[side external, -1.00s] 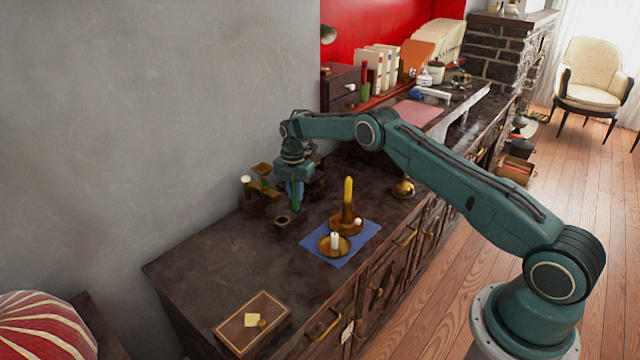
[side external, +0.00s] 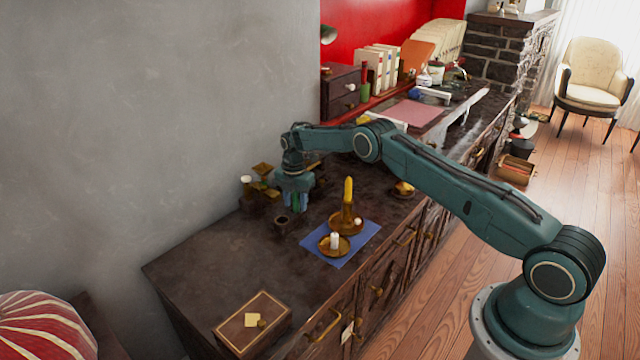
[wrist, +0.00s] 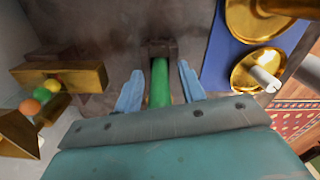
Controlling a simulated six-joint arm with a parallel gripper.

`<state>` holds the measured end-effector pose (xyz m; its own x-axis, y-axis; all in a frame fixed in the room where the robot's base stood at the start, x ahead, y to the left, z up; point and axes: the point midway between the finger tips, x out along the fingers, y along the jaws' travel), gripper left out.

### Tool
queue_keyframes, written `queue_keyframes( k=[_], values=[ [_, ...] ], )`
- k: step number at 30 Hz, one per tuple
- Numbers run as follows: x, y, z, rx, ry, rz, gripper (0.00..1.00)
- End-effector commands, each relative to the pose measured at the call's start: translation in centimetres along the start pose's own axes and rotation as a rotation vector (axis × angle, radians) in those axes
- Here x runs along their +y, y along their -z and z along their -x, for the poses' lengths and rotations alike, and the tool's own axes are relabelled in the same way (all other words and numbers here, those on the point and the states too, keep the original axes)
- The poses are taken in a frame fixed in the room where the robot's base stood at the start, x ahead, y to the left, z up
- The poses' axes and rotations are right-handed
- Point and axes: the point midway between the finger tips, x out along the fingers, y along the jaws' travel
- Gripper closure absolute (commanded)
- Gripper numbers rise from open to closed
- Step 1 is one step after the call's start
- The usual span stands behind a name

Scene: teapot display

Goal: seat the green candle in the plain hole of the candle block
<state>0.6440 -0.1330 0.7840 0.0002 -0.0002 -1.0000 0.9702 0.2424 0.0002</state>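The green candle (side external: 296,202) stands about upright between the two blue fingers of my gripper (side external: 296,203). In the wrist view, the candle (wrist: 160,84) shows a gap to the finger on each side, so my gripper (wrist: 161,88) is open around it. Its far end meets the small dark candle block (wrist: 162,47) in that view. In the side view, the block (side external: 282,226) sits just in front of the fingers, with a round opening in its top. The candle's foot and the plain hole are hidden, so I cannot tell how deep it sits.
A wooden box (side external: 252,322) lies at the front. The dresser top between is clear.

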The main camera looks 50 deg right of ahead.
Motion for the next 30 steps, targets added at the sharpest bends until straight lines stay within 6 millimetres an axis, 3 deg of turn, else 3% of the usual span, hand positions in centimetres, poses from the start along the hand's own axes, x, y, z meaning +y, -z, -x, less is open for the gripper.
queue_keyframes(
  k=[8, 14, 30],
  values=[
    [0.0, 0.0, 0.3, 0.000, 0.000, 0.000, 0.60],
    [0.0, 0.0, 1.6, 0.000, 0.000, 0.000, 0.60],
    [0.1, 0.0, 9.7, -0.001, -0.002, 0.000, 0.60]
  ],
)
